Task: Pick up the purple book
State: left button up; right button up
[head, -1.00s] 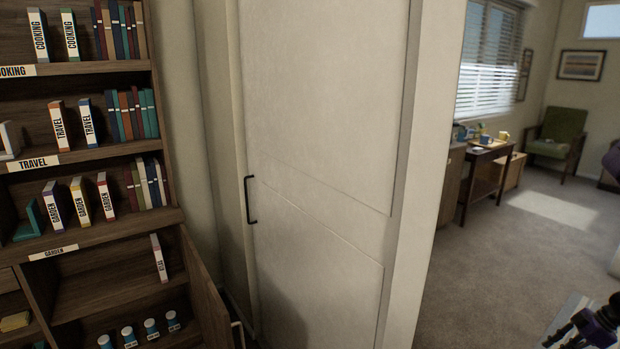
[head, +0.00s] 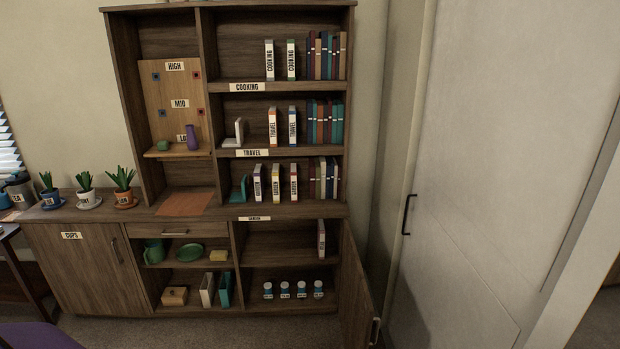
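Several books labelled GARDEN stand upright on the third shelf of the bookcase. The leftmost GARDEN book (head: 258,183) has a narrow coloured band that may be purple, but it is too small to be sure. A yellow-banded book (head: 276,182) and a red-banded book (head: 293,181) stand to its right. No clearly purple book shows. Neither of my grippers is in view.
A purple vase (head: 192,138) stands on a small ledge left of the books. The low cabinet door (head: 357,290) stands open at the right. A white door (head: 470,190) fills the right side. A purple shape (head: 38,336) shows at bottom left.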

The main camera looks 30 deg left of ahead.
aim_at(258, 176)
jog(key=u, duration=1.75)
